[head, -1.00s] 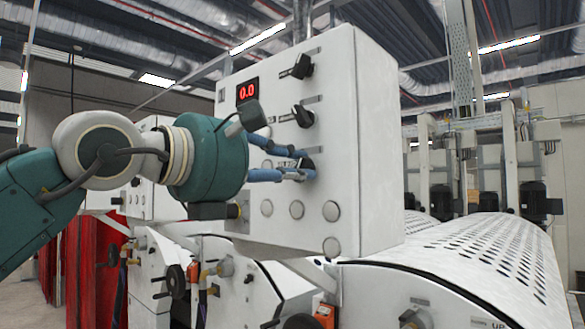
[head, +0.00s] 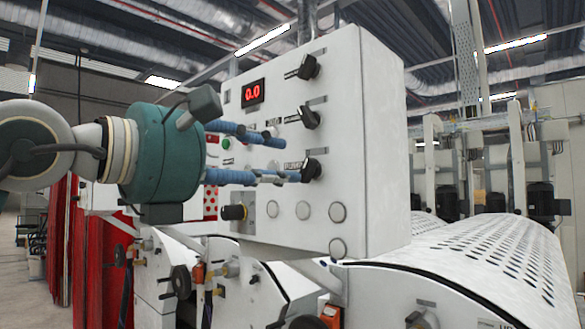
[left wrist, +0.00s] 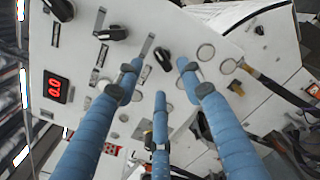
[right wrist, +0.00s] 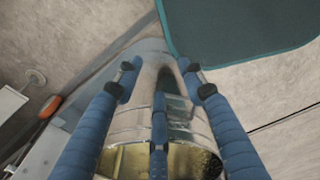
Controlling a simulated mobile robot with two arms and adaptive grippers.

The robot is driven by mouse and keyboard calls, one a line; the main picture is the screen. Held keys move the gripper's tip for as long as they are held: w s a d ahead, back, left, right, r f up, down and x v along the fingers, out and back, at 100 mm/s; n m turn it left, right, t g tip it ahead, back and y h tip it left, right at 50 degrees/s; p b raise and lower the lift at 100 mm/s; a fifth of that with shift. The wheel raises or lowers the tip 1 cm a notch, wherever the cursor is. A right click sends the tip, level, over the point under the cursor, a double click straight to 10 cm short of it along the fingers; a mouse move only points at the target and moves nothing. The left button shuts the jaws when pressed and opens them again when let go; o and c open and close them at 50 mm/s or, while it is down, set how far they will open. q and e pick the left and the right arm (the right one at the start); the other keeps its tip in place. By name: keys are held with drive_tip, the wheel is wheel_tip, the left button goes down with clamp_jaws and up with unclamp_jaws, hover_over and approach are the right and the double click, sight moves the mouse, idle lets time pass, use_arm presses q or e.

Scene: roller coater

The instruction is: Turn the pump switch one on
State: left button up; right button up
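The white control box (head: 370,150) carries a column of three black knobs on its front. The lowest knob (head: 311,169) has a label reading like "PUMP", and its number is too small to read. It also shows in the left wrist view (left wrist: 163,58), tilted differently from the other two knobs. My left gripper (head: 285,157) is open and empty, its blue fingers pointing at this knob. In the left wrist view the knob lies between and beyond the fingertips, apparently untouched. My right gripper (right wrist: 160,76) is open and empty, pointing down over the floor.
The top knob (head: 309,67) and middle knob (head: 310,117) sit above. A red display (head: 252,92) reads 0.0. Several round pale buttons (head: 303,210) lie below. A white perforated cover (head: 465,262) stands at right, red curtains (head: 95,245) at left.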

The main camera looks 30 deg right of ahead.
use_arm(q)
drive_tip(key=v, duration=0.6)
idle(0.3)
